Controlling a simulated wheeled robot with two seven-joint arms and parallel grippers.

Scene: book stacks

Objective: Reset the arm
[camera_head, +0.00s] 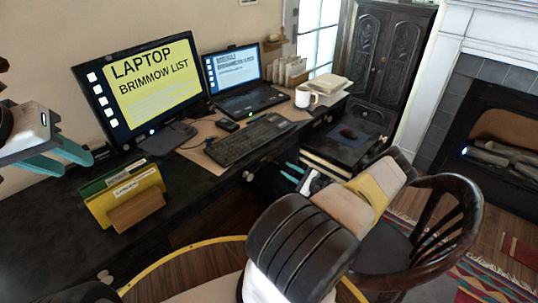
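My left gripper (78,166) is at the far left, in front of the left edge of the large monitor. Its two teal fingers are apart with nothing between them, so it is open. My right arm rises from the bottom centre and bends over the chair. My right gripper (287,172) shows only in part beyond this arm, beside the front of the desk. Its two teal fingertips look apart, with nothing visible between them. The rest of it is hidden by the arm.
The dark desk (40,220) holds a large monitor (150,85), a laptop (240,80), a keyboard (248,140), a white mug (305,97) and a file holder (135,205). A wooden chair (445,225) stands close by my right arm. A fireplace (500,140) is at the right.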

